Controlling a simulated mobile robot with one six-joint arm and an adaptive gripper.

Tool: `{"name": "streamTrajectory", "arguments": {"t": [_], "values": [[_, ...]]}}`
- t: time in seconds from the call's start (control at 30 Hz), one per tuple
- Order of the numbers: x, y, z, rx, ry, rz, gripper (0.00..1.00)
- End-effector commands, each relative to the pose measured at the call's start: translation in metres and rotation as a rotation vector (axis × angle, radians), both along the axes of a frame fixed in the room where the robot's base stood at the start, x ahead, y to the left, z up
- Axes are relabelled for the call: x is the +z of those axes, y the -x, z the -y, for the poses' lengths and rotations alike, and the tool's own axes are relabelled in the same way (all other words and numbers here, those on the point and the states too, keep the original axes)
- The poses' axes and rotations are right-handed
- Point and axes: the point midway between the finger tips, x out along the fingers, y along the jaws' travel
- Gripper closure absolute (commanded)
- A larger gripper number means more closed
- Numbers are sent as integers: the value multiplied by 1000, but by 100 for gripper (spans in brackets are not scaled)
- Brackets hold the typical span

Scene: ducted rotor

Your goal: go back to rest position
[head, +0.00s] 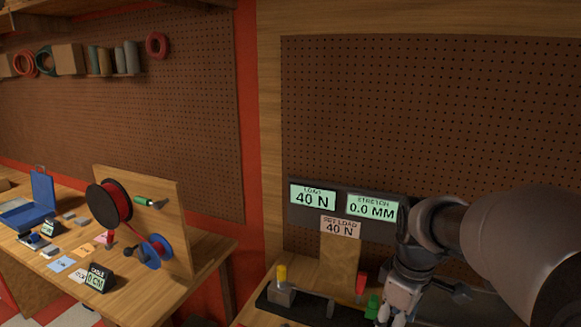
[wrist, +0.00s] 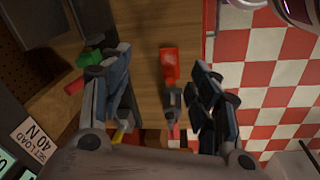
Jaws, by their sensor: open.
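My gripper (head: 398,300) is at the lower right of the head view, low over the bench with the test rig. In the wrist view my gripper (wrist: 160,75) has its two dark fingers wide apart. A red-ended tool (wrist: 170,65) shows in the gap between them, over the wooden bench top. Neither finger visibly touches it. A green part (wrist: 90,57) is beside the left finger, partly hidden by it. In the head view a green part (head: 373,305) and a red part (head: 361,284) stand just left of my gripper.
A dark rail (head: 300,308) carries a metal block with a yellow top (head: 282,288). Screens read load 40 N (head: 313,197) and stretch 0.0 mm (head: 371,207); a sign (head: 341,228) reads 40 N. A left bench holds spools (head: 108,204) and a blue box (head: 43,190). Checkered floor (wrist: 275,90) lies beyond the bench edge.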

Motion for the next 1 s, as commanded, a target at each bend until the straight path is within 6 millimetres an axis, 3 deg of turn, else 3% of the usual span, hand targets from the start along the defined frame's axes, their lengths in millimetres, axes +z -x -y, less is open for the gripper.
{"name": "streamTrajectory", "arguments": {"t": [0.1, 0.23, 0.5, 0.7, 1.0], "values": [[23, 38, -17, -139, -18, 62, 44], [38, 86, -34, -317, -56, 129, 44], [34, 170, -56, -648, -170, 242, 44], [23, 196, -61, -771, -225, 275, 44], [22, 199, -61, -785, -231, 278, 44]]}}
